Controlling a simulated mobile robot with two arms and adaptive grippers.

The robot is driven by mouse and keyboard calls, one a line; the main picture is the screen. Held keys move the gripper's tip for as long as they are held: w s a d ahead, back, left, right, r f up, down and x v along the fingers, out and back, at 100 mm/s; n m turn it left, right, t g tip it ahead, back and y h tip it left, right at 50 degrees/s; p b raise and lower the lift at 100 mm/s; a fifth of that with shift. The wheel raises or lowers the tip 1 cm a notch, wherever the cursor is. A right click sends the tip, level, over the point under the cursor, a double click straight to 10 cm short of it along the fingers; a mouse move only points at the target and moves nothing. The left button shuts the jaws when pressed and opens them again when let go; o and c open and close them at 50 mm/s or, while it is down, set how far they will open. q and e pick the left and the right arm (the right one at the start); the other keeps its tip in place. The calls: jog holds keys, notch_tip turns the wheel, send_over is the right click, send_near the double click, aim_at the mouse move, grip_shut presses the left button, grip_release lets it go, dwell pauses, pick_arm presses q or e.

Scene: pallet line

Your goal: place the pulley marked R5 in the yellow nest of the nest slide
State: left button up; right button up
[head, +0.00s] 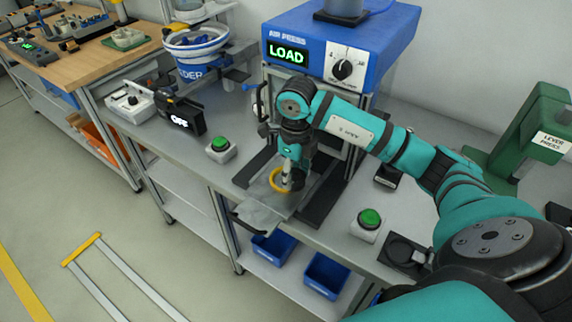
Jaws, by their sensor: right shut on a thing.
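My right gripper (291,178) points down over the nest slide (262,207) in front of the blue air press (340,45). It is shut on a small part, apparently the pulley, which the fingers mostly hide; no R5 mark can be read. The yellow nest (272,181) shows as a yellow ring on the slide, right at my fingertips. I cannot tell whether the held part touches the nest. My left gripper is not in view.
The press display reads LOAD. Green buttons (221,144) and (369,218) stand left and right of the slide. A green lever press (535,135) stands at the right, a bowl feeder (195,42) at the back left. Blue bins (326,275) sit below the bench.

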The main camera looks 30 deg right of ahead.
jog(key=w, duration=0.2)
jog(key=w+d+p, duration=0.1)
jog(key=w, duration=0.2)
jog(key=shift+f, duration=0.2)
jog(key=shift+f+p, duration=0.7)
jog(key=shift+f, duration=1.25)
jog(key=o, duration=1.3)
jog(key=shift+c, duration=0.2)
jog(key=shift+r, duration=0.1)
jog(key=shift+r, duration=0.2)
notch_tip(320, 180, up, 12)
jog(key=b, duration=0.3)
